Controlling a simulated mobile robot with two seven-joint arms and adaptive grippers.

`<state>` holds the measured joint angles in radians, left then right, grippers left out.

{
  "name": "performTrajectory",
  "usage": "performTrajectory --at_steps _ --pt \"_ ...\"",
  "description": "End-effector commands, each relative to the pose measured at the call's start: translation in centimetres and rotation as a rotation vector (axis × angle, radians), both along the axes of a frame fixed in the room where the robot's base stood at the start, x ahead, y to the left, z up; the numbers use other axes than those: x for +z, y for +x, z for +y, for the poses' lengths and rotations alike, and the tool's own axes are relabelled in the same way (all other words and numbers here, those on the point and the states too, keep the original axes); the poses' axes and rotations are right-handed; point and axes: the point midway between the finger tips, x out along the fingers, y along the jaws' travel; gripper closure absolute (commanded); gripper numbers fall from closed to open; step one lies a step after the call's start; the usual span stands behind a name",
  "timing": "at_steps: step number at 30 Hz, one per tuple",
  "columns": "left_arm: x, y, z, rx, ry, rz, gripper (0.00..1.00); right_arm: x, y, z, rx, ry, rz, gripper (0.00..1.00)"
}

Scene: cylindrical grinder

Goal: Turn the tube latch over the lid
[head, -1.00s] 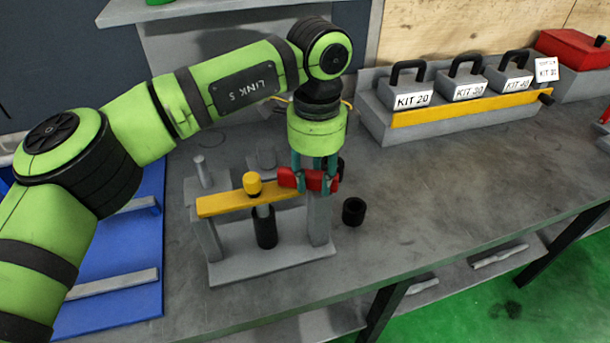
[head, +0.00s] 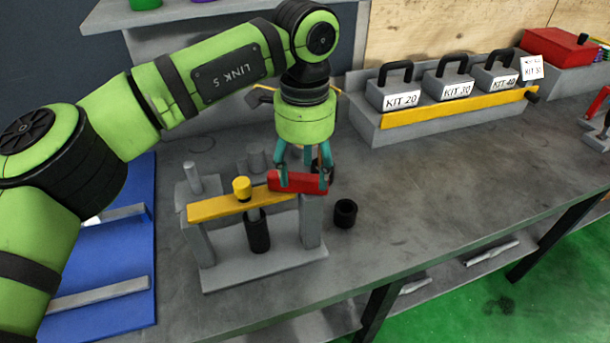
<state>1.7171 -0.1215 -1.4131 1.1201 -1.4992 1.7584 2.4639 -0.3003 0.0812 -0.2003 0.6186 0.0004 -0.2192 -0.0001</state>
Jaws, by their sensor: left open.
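The red latch (head: 297,183) sits at the right end of the grey stand (head: 312,222). It lies lengthwise, with its left end over the right end of the yellow lid bar (head: 214,207). The yellow bar spans the stand's posts and carries a yellow knob (head: 242,188). A black tube (head: 257,232) stands upright beneath the bar. My left gripper (head: 303,180) points down at the latch, its teal fingers open on either side of it. Whether a finger touches the latch cannot be told. My right gripper is out of view.
A rack with several labelled kit weights (head: 400,95) is at the back. A blue panel (head: 110,250) lies on the left. The bench's middle right is clear.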

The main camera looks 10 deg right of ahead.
Motion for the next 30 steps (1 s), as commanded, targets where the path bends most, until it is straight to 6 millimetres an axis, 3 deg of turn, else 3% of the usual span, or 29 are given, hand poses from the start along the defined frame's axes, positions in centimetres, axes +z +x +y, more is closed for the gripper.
performTrajectory --at_steps 6,12,18,26,30 --pt "5.0 0.0 -0.1 0.001 -0.001 -0.004 0.43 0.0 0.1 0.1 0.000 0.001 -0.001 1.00" --pt "8.2 0.0 -0.1 0.000 0.001 -0.001 0.43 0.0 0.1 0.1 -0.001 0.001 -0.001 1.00" --pt "9.4 -0.1 -0.1 -0.002 0.000 0.001 0.43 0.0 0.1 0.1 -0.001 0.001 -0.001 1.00" --pt "9.4 -0.1 -0.1 -0.002 0.000 0.001 0.43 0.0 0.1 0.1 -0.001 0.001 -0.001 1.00" --pt "10.7 -0.1 -0.1 -0.002 0.000 0.000 0.43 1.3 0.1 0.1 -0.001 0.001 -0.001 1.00"
